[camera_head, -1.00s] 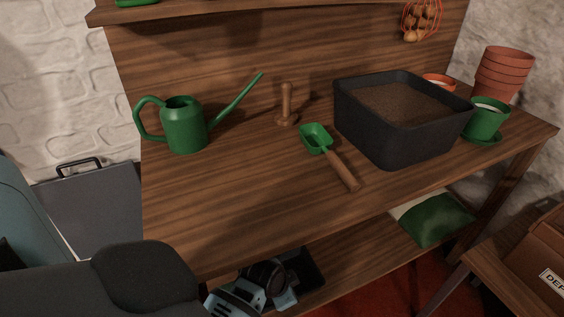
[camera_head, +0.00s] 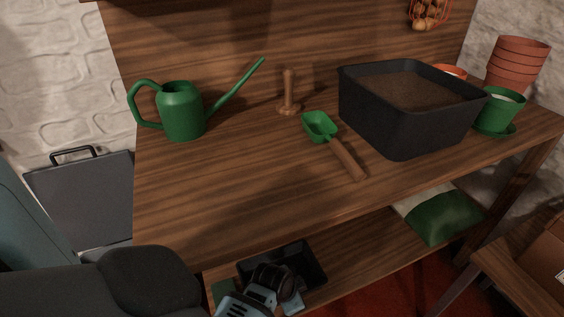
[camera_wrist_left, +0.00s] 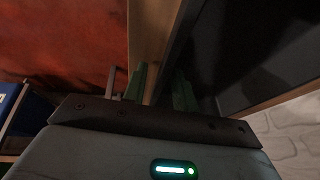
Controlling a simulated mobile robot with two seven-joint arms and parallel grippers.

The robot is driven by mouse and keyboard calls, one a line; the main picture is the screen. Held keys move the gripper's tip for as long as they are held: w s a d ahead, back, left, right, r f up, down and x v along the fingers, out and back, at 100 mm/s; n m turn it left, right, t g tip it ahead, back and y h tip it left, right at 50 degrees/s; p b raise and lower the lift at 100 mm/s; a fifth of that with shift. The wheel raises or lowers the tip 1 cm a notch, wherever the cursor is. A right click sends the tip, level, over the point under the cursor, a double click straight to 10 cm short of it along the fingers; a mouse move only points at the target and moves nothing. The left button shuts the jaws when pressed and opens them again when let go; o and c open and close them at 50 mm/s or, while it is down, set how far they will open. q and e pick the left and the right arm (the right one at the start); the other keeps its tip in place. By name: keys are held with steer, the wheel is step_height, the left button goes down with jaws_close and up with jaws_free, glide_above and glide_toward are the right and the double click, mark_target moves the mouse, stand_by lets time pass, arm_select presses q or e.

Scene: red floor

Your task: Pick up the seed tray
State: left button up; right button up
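A shallow black tray (camera_head: 312,262), which looks like the seed tray, lies on the lower shelf below the bench top. My left arm reaches in from the lower left, and its wrist (camera_head: 268,282) covers the tray's near left part. The dark tray (camera_wrist_left: 235,60) fills the upper right there, close to the right finger. Whether the finger touches it I cannot tell. My right gripper is not in view.
On the bench top (camera_head: 230,190) stand a green watering can (camera_head: 182,110), a wooden dibber (camera_head: 289,95), a green trowel (camera_head: 335,145), a deep black soil tub (camera_head: 405,115) and pots (camera_head: 515,65). A green bag (camera_head: 445,218) lies right on the lower shelf. A wooden stand (camera_head: 520,250) is at lower right.

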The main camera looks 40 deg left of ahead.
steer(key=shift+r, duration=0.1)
arm_select(q)
jaws_close()
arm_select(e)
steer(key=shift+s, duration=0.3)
arm_select(q)
steer(key=shift+r, duration=0.1)
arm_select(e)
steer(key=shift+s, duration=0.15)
